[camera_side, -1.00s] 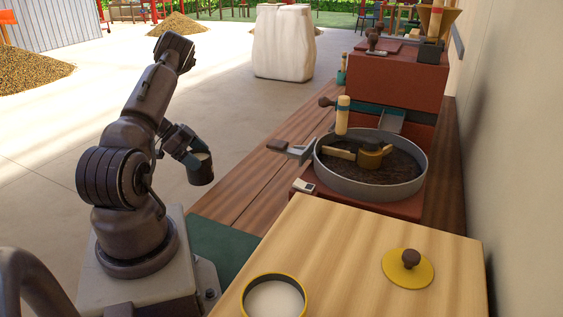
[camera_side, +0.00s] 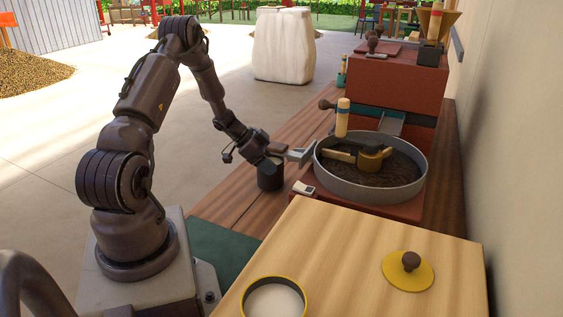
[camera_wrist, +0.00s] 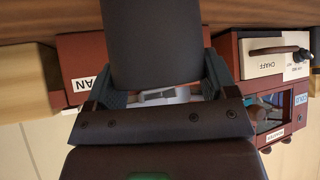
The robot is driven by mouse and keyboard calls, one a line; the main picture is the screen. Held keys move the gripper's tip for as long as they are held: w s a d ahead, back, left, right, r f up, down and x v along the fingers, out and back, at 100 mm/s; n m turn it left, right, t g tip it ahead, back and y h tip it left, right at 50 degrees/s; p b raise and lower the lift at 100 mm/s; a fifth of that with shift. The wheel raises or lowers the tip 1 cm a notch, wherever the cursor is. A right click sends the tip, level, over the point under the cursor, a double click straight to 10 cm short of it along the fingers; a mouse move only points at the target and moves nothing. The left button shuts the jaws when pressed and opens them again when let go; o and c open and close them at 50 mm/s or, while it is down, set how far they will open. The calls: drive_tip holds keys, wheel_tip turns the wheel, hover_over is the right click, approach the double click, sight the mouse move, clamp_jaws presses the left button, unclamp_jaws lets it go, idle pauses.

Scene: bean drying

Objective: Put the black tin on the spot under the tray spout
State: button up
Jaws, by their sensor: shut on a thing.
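The black tin (camera_side: 270,175) is upright in my gripper (camera_side: 263,160), over the wooden bench. In the wrist view the tin (camera_wrist: 155,45) is dark and fills the space between the two fingers, which are shut on it. The grey tray spout (camera_side: 299,154) sticks out left from the round tray (camera_side: 370,192), just right of and slightly above the tin. In the wrist view part of the spout (camera_wrist: 165,95) shows between the fingers. I cannot tell whether the tin's base touches the bench. The spot under the spout is hidden.
The tray has a grey rim and dark contents, with a wooden stirrer (camera_side: 343,155). A red machine body (camera_side: 398,80) stands behind. In front is a pale wooden table (camera_side: 340,255) with a yellow lid (camera_side: 408,270) and a yellow-rimmed tin (camera_side: 274,300). The wooden bench (camera_side: 222,203) is clear at left.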

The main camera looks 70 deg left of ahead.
sight(281, 161)
drive_tip(key=w, duration=0.1)
drive_tip(key=w+d, duration=0.1)
drive_tip(key=w, duration=0.1)
drive_tip(key=shift+d, duration=0.1)
drive_tip(key=shift+f, duration=0.3)
drive_tip(key=o, duration=1.4)
drive_tip(key=shift+f, duration=0.15)
